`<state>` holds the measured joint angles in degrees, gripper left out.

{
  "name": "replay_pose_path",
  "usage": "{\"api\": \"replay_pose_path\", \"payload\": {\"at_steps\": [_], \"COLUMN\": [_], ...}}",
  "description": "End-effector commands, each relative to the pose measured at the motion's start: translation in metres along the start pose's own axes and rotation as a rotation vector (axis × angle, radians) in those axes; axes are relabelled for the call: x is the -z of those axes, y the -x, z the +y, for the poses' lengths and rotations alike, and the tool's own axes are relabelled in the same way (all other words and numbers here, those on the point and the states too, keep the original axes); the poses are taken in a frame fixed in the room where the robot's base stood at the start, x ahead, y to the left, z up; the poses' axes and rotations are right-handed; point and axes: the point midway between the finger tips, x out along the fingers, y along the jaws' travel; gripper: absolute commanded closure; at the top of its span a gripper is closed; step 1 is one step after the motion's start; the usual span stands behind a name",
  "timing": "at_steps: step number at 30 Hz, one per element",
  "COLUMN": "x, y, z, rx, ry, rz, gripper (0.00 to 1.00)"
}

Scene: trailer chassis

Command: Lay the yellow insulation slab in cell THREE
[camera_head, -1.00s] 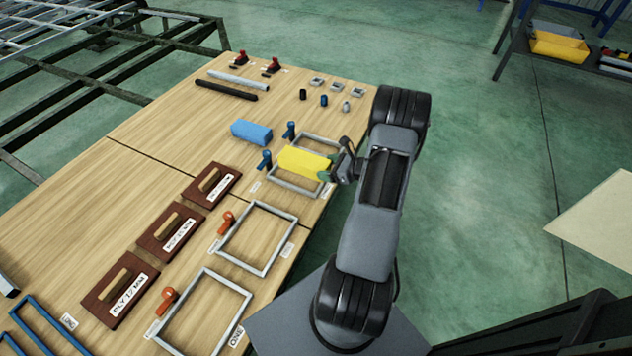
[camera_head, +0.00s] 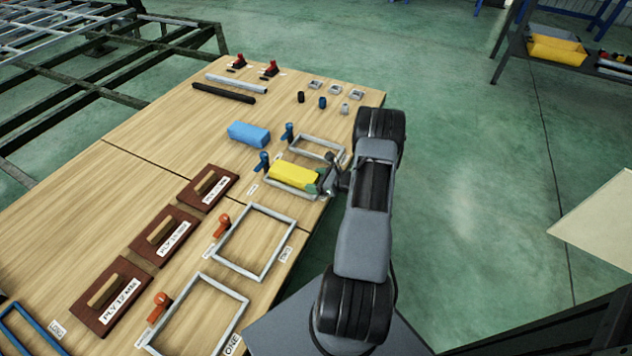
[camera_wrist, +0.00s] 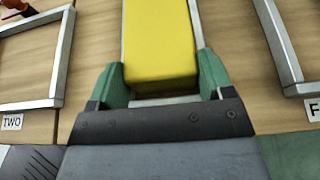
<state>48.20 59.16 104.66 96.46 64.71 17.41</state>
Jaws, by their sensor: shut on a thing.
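The yellow insulation slab (camera_head: 292,175) is a soft-looking yellow block held at its near end by my gripper (camera_head: 327,182). In the wrist view the slab (camera_wrist: 160,45) sits between the green fingers of my gripper (camera_wrist: 161,75), which is shut on it. The slab is over the third grey metal frame (camera_head: 302,193), between frame TWO and the far frame. It lies lengthwise along this cell, and the near rim shows just below its end in the wrist view. I cannot tell whether the slab touches the table. This cell's label is not readable.
Frame TWO (camera_head: 289,218) and the far frame (camera_head: 342,150) stand empty on either side. Blue toggle handles (camera_head: 263,162) stand at the left of the cells. A blue block (camera_head: 248,134) lies behind. Brown plywood boards (camera_head: 205,187) with handles lie to the left.

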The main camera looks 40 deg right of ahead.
Motion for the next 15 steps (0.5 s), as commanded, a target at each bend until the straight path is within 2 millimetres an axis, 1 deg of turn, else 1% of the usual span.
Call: {"api": "replay_pose_path", "payload": {"at_steps": [7,8,15], "x": [0.0028,0.002,0.0014], "y": [-0.001,-0.0007,-0.0004], "z": [0.0,0.0,0.0001], "rx": [0.0,0.0,0.0], "ry": [0.0,0.0,0.0], "rz": [-0.001,0.0,0.0], "gripper": [0.55,0.24,0.01]}}
